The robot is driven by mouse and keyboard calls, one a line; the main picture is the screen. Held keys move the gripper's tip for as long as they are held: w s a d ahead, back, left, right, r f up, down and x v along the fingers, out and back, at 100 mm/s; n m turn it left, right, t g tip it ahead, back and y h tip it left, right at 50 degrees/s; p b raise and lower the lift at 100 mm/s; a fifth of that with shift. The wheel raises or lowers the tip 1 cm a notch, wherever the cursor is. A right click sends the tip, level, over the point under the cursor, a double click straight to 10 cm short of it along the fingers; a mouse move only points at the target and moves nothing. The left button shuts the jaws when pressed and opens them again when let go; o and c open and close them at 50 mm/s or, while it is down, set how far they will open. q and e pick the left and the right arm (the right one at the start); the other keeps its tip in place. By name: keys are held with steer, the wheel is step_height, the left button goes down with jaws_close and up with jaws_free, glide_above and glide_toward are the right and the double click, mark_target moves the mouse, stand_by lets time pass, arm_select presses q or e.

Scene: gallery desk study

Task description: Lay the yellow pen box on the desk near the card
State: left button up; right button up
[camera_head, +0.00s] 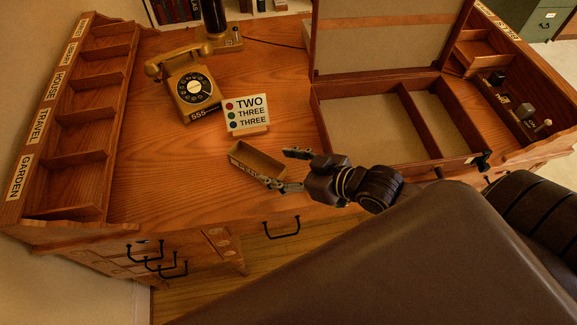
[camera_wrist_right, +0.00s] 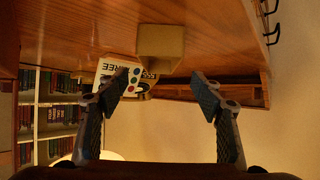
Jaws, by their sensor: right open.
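The yellow pen box (camera_head: 262,157), an open-topped box with dark lettering on its near side, rests on the desk (camera_head: 180,170) just in front of the card. My right gripper (camera_head: 284,168) is open at the box's right end, holding nothing. In the right wrist view, which looks upside down, the box (camera_wrist_right: 161,46) appears beyond and between the spread fingertips (camera_wrist_right: 160,90). The card (camera_wrist_right: 117,76) shows behind the left finger. My left gripper is not in view.
A yellow rotary telephone (camera_head: 192,88) stands behind and left of the card. A labelled wooden pigeonhole rack (camera_head: 72,120) lines the left edge. An open wooden case (camera_head: 392,167) lies to the right. Bare desk lies left of the box.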

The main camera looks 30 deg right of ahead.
steer(key=shift+v, duration=1.45)
